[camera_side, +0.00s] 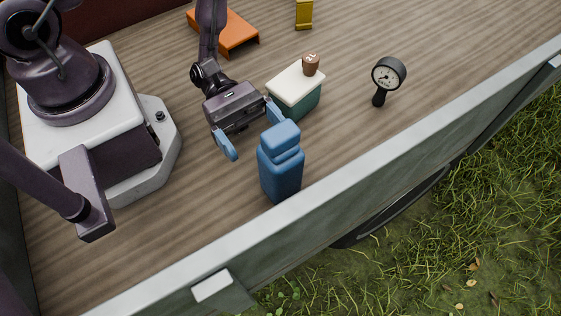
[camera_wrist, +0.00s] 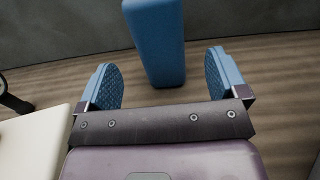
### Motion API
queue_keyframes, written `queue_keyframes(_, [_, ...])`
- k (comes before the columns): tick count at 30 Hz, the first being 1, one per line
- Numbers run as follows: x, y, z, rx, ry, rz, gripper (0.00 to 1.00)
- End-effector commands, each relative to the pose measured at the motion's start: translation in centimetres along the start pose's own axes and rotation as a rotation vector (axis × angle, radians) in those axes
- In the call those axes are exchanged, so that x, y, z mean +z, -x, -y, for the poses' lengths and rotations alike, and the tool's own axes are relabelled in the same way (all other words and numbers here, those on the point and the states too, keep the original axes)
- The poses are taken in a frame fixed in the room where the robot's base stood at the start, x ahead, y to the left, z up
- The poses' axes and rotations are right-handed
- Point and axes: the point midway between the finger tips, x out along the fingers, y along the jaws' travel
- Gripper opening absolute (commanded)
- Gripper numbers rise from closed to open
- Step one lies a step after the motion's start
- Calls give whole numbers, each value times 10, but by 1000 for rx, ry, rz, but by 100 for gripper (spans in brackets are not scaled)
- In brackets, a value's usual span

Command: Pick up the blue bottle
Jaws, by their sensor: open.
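The blue bottle (camera_side: 281,166) stands upright on the wooden bed near the grey side wall in the side view. In the wrist view the bottle (camera_wrist: 156,45) shows as a blue block ahead, between the lines of my two fingers, with its upper part cut off by the frame edge. My gripper (camera_side: 253,128) is open with its blue fingers spread, just behind the bottle. The wrist view shows the open gripper (camera_wrist: 162,82) empty, with the bottle's lower end at about the fingertips. I cannot tell whether the fingers touch it.
A white-topped green box (camera_side: 296,90) with a small brown object (camera_side: 311,63) on it stands close beside my gripper. A dial gauge (camera_side: 387,78) stands to the right. An orange item (camera_side: 231,38) and a yellow item (camera_side: 304,13) lie farther back. The grey side wall (camera_side: 330,196) runs close by the bottle.

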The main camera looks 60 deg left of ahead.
Motion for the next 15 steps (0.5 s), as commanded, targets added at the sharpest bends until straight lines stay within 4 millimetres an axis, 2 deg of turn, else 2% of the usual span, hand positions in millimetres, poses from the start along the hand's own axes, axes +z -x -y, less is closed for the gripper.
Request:
queue_keyframes(3, [0, -18, 0, -3, 0, 0, 92])
queue_keyframes(10, [0, -35, 0, -3, 0, 0, 92])
queue_keyframes(15, [0, -61, 0, -6, -1, 1, 92])
